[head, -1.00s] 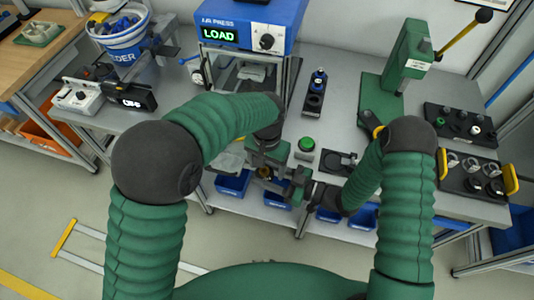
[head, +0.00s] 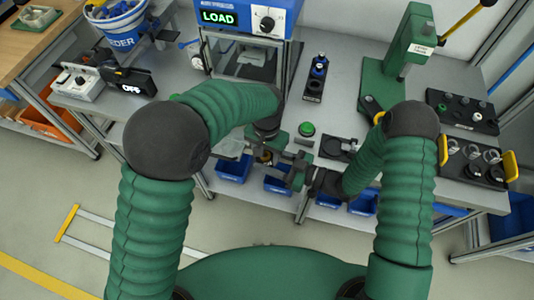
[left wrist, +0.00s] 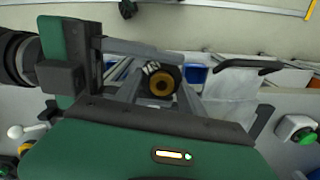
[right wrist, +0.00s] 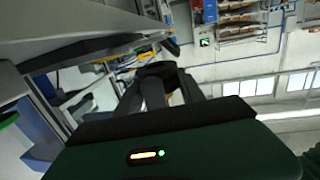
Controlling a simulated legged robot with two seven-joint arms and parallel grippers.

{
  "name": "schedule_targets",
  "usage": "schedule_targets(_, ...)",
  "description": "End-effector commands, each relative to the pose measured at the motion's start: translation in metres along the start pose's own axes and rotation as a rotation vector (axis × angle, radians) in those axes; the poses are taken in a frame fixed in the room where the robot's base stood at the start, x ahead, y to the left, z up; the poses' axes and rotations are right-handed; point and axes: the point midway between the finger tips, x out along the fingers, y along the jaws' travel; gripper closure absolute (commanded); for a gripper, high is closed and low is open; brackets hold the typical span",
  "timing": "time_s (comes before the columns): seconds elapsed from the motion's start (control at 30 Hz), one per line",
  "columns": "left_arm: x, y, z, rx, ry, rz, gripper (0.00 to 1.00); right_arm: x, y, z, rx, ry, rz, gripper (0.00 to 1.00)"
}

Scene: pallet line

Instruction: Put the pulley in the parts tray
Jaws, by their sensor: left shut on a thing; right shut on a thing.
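The pulley (left wrist: 161,83), a dark wheel with a brass-coloured centre, sits between the fingers of my left gripper (left wrist: 155,88) in the left wrist view. In the head view my left gripper (head: 267,157) is shut on it in front of the bench edge. My right gripper (head: 296,168) comes in from the right, its fingers reaching the same pulley. In the right wrist view the fingers (right wrist: 165,90) close on it; only a small tan part shows. A black tray with yellow handles (head: 463,175), likely the parts tray, lies at the bench's right, holding rings and dark discs.
The air press (head: 247,20) reading LOAD stands at the back. A green lever press (head: 400,55) stands right of centre. Blue bins (head: 233,169) hang below the bench's front edge. A black rack (head: 462,112) lies behind the tray. A green button (head: 306,129) is near the grippers.

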Motion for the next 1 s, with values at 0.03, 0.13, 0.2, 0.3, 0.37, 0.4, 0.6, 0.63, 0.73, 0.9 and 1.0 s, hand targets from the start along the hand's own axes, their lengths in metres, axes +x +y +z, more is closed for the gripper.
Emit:
schedule_targets(0.03,-0.001,0.007,0.0,0.006,0.0,0.01,1.0,0.002,0.0,0.0,-0.001,0.001,-0.001,0.53)
schedule_targets(0.13,-0.001,0.007,0.0,0.006,0.0,0.01,1.0,0.002,0.0,0.0,-0.001,0.001,0.0,0.4)
schedule_targets(0.2,-0.001,0.007,0.0,0.005,0.0,0.009,1.0,0.001,0.0,0.0,-0.001,0.0,0.0,0.3)
schedule_targets(0.3,-0.001,0.006,0.0,0.005,0.0,0.008,1.0,0.001,0.0,0.0,-0.001,0.0,0.0,0.29)
schedule_targets(0.37,-0.001,0.005,0.0,0.004,0.0,0.007,1.0,0.001,0.0,0.0,0.0,0.0,0.0,0.29)
schedule_targets(0.4,-0.001,0.005,0.0,0.004,0.0,0.007,1.0,0.001,0.0,0.0,0.0,0.0,0.0,0.29)
schedule_targets(0.6,-0.001,0.004,0.0,0.004,0.0,0.006,1.0,-0.007,0.001,0.0,0.0,-0.001,0.001,0.29)
schedule_targets(0.63,-0.001,0.004,0.0,0.004,0.0,0.006,1.0,-0.011,0.001,0.001,0.0,-0.002,0.003,0.29)
schedule_targets(0.73,-0.001,0.004,0.0,0.003,0.0,0.006,1.0,-0.033,0.002,0.0,0.001,-0.001,0.005,0.29)
schedule_targets(0.9,-0.001,0.004,0.0,0.003,0.0,0.005,1.0,-0.078,0.002,0.001,0.0,-0.001,0.005,0.29)
schedule_targets(1.0,-0.001,0.004,0.0,0.003,0.0,0.005,1.0,-0.1,0.003,0.001,0.0,-0.001,0.004,0.29)
